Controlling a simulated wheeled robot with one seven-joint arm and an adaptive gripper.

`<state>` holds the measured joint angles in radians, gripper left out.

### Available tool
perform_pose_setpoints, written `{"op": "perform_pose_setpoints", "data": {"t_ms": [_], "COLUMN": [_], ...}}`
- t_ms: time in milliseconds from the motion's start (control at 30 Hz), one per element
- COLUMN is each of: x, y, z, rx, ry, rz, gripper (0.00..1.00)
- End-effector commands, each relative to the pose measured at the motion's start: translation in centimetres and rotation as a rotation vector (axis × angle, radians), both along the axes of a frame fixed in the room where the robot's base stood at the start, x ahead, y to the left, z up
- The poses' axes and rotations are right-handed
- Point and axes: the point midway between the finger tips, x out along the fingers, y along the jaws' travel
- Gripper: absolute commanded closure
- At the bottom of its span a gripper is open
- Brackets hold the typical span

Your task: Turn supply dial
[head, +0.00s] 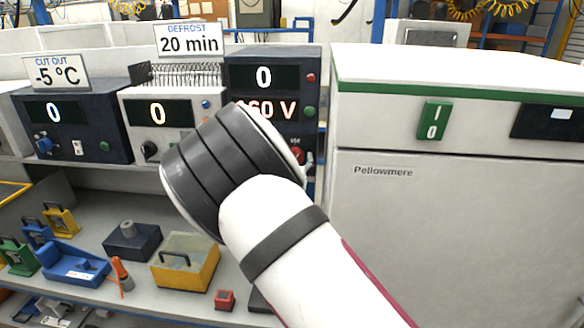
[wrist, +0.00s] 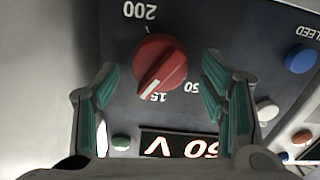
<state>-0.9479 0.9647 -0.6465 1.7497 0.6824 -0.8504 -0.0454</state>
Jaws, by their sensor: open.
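The supply dial (wrist: 160,62) is a round red knob with a white pointer mark on a dark panel in the wrist view. The mark points down and left in that picture, beside a partly covered label starting 15. Labels 200 and 50 also show around it. My gripper (wrist: 160,70) is open, with one green-padded finger on each side of the dial and a visible gap to it on both sides. In the head view the dark supply unit (head: 275,77) shows 0 above a red display (head: 275,109) reading 160 V, its left end partly covered.
A blue button (wrist: 300,58) and a pale button (wrist: 267,110) lie right of the fingers. A white cabinet (head: 450,220) stands close on the right. Left are a white unit (head: 182,106) and another dark unit (head: 90,108). Tools and boxes fill the lower shelf.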

Motion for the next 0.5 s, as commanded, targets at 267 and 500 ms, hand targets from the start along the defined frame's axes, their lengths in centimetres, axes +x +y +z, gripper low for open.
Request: {"op": "perform_pose_setpoints", "data": {"t_ms": [267, 500], "x": [-5.0, -9.4], "y": [0.3, 0.4], "z": [0.0, 0.0], "rx": [0.001, 0.001], "ry": [0.003, 0.002], "rz": [0.002, 0.002], "gripper": [0.34, 0.34]}}
